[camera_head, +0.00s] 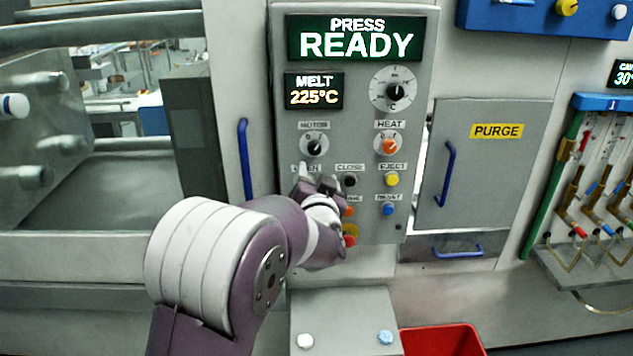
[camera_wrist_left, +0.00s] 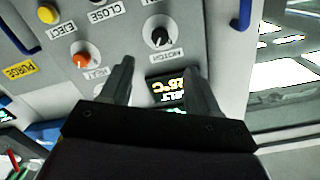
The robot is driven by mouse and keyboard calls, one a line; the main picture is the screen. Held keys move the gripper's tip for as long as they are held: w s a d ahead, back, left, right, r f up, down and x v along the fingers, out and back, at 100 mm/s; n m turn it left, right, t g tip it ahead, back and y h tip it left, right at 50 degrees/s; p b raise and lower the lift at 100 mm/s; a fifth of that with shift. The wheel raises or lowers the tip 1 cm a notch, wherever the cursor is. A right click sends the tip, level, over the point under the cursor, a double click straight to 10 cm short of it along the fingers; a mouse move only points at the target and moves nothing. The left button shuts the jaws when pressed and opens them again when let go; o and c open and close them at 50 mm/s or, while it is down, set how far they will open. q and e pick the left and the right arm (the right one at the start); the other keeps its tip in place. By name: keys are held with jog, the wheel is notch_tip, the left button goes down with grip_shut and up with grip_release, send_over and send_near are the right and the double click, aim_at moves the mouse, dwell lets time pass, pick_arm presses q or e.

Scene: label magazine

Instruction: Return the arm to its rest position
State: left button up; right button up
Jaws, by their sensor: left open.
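My left arm comes in from the lower left in the head view, and its left gripper (camera_head: 320,180) is in front of the lower part of the grey control panel (camera_head: 420,60). In the left wrist view the left gripper (camera_wrist_left: 158,80) has its two dark fingers apart with nothing between them. Beyond the fingers are the black motor knob (camera_wrist_left: 158,38) and the melt display (camera_wrist_left: 168,90). In the head view the hand hides part of the lower buttons. I cannot tell whether it touches the panel. My right gripper is in neither view.
The panel's screen (camera_head: 355,38) reads PRESS READY. To the right are a purge door (camera_head: 490,170) with a blue handle and several coloured hoses (camera_head: 570,170). A small ledge (camera_head: 345,310) and a red bin (camera_head: 443,341) are below. A blue handle (camera_head: 245,158) stands left of the panel.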

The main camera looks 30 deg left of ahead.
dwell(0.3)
pick_arm(q)
jog(key=s+d+f+g+h, duration=0.3)
jog(key=s+d+f+h, duration=0.15)
jog(key=f, duration=0.35)
jog(key=s+d+f+g+h, duration=0.3)
jog(key=d+f, duration=0.2)
jog(key=f, duration=0.2)
jog(key=s+d+f+g, duration=0.2)
jog(key=s+f+g, duration=0.1)
jog(key=s, duration=0.5)
jog(key=s+d+f+m+g+h, duration=0.1)
jog(key=s+d+f+g, duration=0.2)
jog(key=s, duration=0.6)
jog(key=shift+d+f+g, duration=0.2)
jog(key=shift+d+g, duration=0.05)
jog(key=shift+g, duration=0.55)
jog(key=shift+h, duration=0.25)
